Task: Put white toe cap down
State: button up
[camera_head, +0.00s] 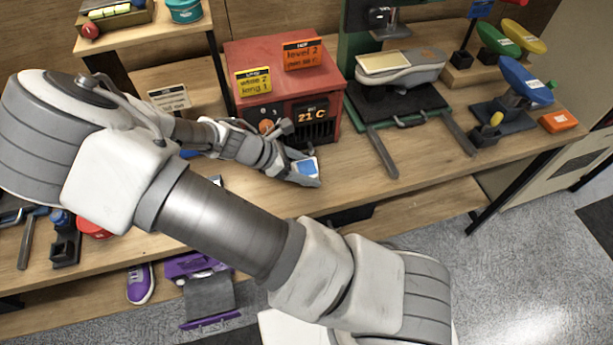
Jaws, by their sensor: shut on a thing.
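My gripper (302,174) reaches down to the right at the front of the bench, below the red heater box. It is shut on a small white-and-blue piece (307,166) that shows between its fingers. The piece is too small and too covered to tell whether it is the white toe cap. I cannot tell whether it touches the bench top. A whitish shoe form (399,66) with a cream patch on top stands on the press at the back right.
The red heater box (283,84) reads 21 C and carries tags "wipe 2 long 1" and "level 2". The press base (405,104) has two bars reaching forward. Coloured dishes (524,80) stand at right. Bare bench (345,178) lies right of my gripper. A purple shoe (140,284) is below.

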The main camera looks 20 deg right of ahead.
jog(key=shift+f, duration=1.65)
jog(key=shift+f, duration=0.2)
jog(key=o, duration=1.3)
jog(key=shift+r, duration=0.15)
